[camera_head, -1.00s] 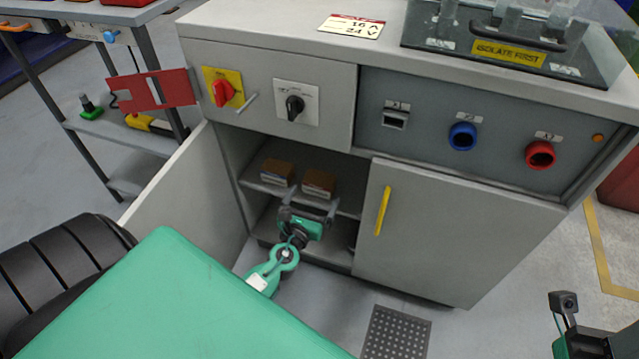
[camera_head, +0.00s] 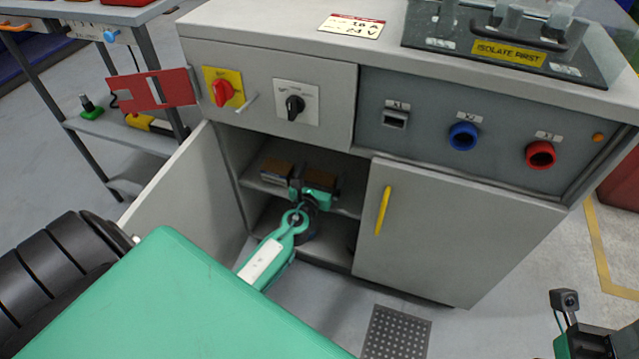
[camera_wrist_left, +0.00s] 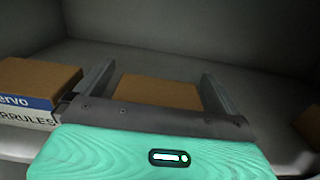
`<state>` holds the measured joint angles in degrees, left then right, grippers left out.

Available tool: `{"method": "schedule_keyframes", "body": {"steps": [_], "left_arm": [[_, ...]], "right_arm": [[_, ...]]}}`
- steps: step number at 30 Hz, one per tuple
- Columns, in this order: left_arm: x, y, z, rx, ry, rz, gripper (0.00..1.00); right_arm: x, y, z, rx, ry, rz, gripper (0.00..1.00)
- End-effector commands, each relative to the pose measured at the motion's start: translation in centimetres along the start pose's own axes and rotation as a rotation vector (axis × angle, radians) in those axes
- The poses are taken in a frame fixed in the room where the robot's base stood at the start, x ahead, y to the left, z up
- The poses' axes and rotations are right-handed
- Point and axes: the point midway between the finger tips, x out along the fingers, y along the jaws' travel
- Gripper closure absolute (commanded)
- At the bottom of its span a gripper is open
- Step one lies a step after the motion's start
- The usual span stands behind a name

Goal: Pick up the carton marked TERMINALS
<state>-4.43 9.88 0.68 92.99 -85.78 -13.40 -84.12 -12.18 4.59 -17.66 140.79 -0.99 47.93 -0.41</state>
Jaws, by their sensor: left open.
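Two brown cartons are on the upper shelf of the open cabinet. The left carton (camera_head: 276,172) shows a blue and white label in the left wrist view (camera_wrist_left: 40,85), ending in "RRULES". The right carton (camera_head: 320,174) also shows in the left wrist view (camera_wrist_left: 158,90); its label is hidden behind my gripper, so I cannot read TERMINALS. My left gripper (camera_head: 317,172) is open inside the cabinet, with one finger on each side of the right carton. I cannot tell whether the fingers touch it. My right wrist shows at the lower right edge; its fingers are not visible.
The cabinet's left door (camera_head: 185,190) stands open; the right door (camera_head: 450,230) with a yellow handle (camera_head: 382,210) is shut. The left finger is close to the left carton. Another brown object (camera_wrist_left: 308,122) shows at the wrist view's right edge.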

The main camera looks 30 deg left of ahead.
Motion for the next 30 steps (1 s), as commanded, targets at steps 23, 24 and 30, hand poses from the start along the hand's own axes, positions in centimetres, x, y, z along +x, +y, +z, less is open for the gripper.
{"method": "schedule_keyframes", "body": {"steps": [23, 24, 30], "left_arm": [[0.0, 0.0, 0.9, 0.000, -0.001, 0.000, 0.50], [0.0, 0.0, 1.2, 0.001, -0.001, 0.000, 0.50], [0.0, 0.0, 3.4, 0.000, -0.002, 0.001, 0.50]], "right_arm": [[0.2, -0.1, -0.1, 0.004, -0.017, -0.007, 0.64], [0.3, -0.1, -0.1, 0.004, -0.022, -0.005, 0.64], [-0.5, 0.0, 0.3, 0.003, -0.086, 0.015, 0.64]]}}
